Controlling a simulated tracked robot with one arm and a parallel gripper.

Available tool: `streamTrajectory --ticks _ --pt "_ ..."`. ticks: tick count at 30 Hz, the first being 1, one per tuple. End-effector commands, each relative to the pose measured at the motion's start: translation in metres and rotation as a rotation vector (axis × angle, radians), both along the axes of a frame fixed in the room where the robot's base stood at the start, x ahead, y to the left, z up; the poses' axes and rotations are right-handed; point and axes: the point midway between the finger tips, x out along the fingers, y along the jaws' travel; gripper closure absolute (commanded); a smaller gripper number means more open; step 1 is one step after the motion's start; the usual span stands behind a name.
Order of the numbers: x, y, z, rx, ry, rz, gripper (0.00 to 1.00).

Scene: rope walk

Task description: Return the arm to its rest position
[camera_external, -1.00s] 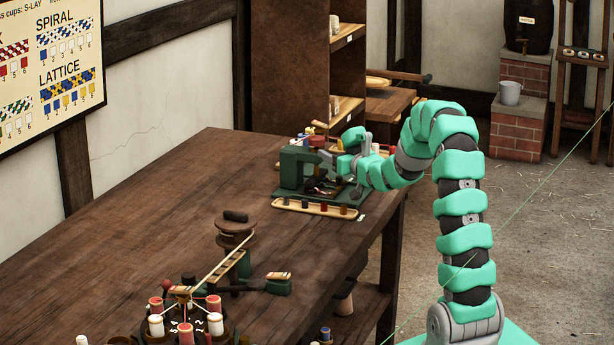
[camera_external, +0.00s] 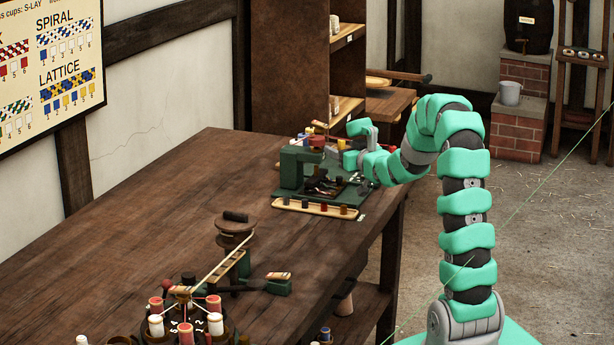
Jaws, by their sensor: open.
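My arm (camera_external: 466,199) rises in green segments at the right and bends over toward the far end of the wooden table.
A braiding stand (camera_external: 186,318) with several red and white spools is at the table's near end. A shelf (camera_external: 345,105) stands behind. The middle of the wooden table (camera_external: 130,225) is bare.

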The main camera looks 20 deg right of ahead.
Motion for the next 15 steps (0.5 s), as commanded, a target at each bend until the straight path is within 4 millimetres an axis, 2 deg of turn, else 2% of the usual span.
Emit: streamTrajectory --ticks 1,8,9,11,15 --pt "0.001 -0.001 0.023 -0.017 -0.006 -0.011 0.34" --pt "-0.008 -0.009 0.127 -0.077 0.035 -0.088 0.34" --pt "-0.013 -0.01 0.146 -0.083 0.043 -0.101 0.34" --pt "-0.022 -0.011 0.172 -0.086 0.058 -0.119 0.34" --pt "-0.051 -0.009 0.237 -0.082 0.085 -0.155 0.34"
